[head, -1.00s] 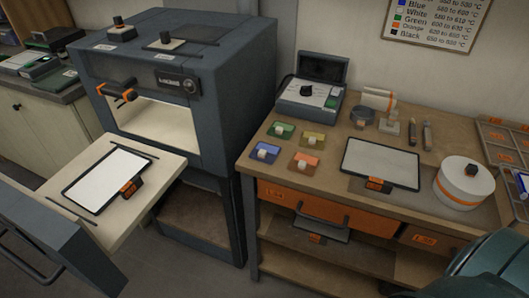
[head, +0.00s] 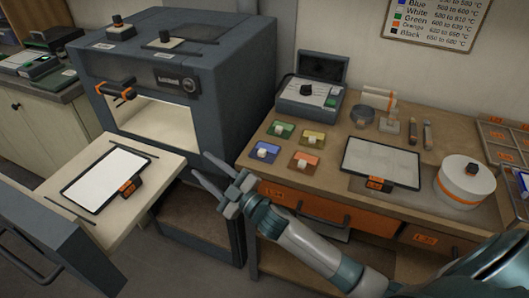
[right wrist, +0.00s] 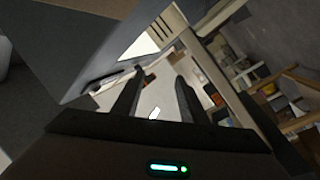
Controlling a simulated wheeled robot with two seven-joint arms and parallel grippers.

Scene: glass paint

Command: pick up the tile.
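A white panel in a black-framed tray (head: 107,177) lies on the kiln's lowered door. A paler panel in a similar tray (head: 380,158) lies on the workbench. I cannot tell which of these is the tile. My right gripper (head: 200,164) is open and empty, between the kiln door and the bench. Its fingers also show apart in the right wrist view (right wrist: 160,74). My left gripper is out of view.
The blue-grey kiln (head: 215,100) stands open, its door (head: 165,160) lowered. The workbench (head: 335,185) holds a control box (head: 308,103), a white round jar (head: 465,183) and small tools. An orange-fronted drawer (head: 345,217) is below. My right arm crosses the bench front.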

